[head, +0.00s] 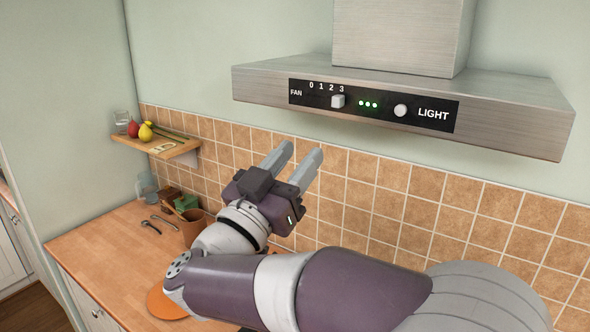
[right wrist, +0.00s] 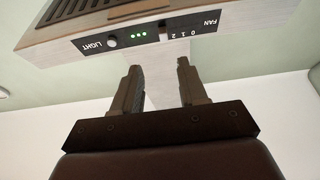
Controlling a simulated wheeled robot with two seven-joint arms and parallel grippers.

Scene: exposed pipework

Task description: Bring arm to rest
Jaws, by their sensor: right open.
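My right arm comes in from the lower right of the head view. Its right gripper (head: 299,160) is raised in front of the tiled wall, below and left of the hood's control panel. The two fingers point up and are apart, with nothing between them. In the right wrist view the right gripper (right wrist: 160,75) is also open and empty, with the range hood above it. My left gripper is not in view.
The steel range hood (head: 270,82) overhangs the upper right. Its panel (head: 380,106) has a fan slider at 3, several green lights and a light knob. A wall shelf (head: 160,148) holds fruit. The wooden counter (head: 105,250) carries utensils and pots.

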